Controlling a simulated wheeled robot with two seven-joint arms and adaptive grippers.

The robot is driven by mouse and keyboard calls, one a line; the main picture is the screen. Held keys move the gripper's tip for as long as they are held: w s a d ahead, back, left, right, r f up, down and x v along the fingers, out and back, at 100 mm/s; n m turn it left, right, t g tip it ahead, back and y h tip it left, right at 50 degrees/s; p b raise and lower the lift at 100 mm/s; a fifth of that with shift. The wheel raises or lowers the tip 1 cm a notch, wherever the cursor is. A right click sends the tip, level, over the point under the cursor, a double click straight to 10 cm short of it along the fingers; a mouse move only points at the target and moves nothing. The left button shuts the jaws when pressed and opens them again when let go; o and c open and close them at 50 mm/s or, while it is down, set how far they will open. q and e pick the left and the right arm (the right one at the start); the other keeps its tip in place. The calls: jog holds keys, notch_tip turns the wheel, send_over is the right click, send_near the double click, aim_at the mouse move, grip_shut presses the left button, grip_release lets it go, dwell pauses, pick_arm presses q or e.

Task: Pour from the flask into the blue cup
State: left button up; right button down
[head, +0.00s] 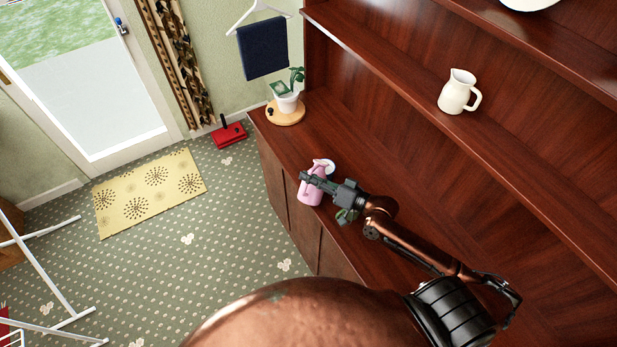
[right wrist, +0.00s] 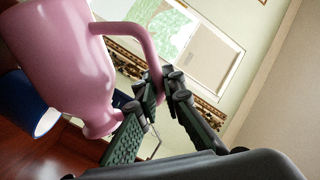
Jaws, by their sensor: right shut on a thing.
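The flask (head: 311,195) is a pink jug with a loop handle, at the front edge of the wooden cabinet in the head view. In the right wrist view the flask (right wrist: 65,60) fills the upper left. My right gripper (head: 308,178) is shut on its handle, with the fingertips (right wrist: 163,88) meeting around it. I cannot tell the flask's exact tilt or whether it touches the top. The blue cup (right wrist: 47,122), white inside, shows partly behind the flask. In the head view only a pale rim (head: 329,166) beside the flask shows. My left gripper is not in view.
A potted plant (head: 287,103) stands on a round wooden board (head: 285,117) at the cabinet's far left end. A cream pitcher (head: 457,92) stands on the shelf above. The cabinet top between plant and flask is clear.

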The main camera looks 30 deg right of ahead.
jog(key=shift+w+d+r+m+p, duration=0.2)
jog(key=shift+d+r+m+p, duration=0.05)
jog(key=shift+r+m+p, duration=0.25)
jog(key=shift+w+d+r+m+p, duration=0.25)
jog(key=shift+r+m+p, duration=0.1)
jog(key=shift+r+m, duration=0.15)
jog(key=shift+w+d+r+m+g, duration=0.35)
jog(key=shift+d+r+m, duration=0.25)
jog(key=shift+r+m, duration=0.3)
dwell(0.4)
jog(key=shift+w+d+r+m, duration=0.2)
jog(key=shift+m, duration=0.2)
jog(key=shift+w+d+r+m+b, duration=0.35)
jog(key=shift+d+r+m, duration=0.15)
jog(key=shift+m, duration=0.1)
jog(key=shift+w+d+r+m+y+b, duration=0.35)
jog(key=shift+d+m+b, duration=0.2)
jog(key=shift+b, duration=0.2)
dwell(0.7)
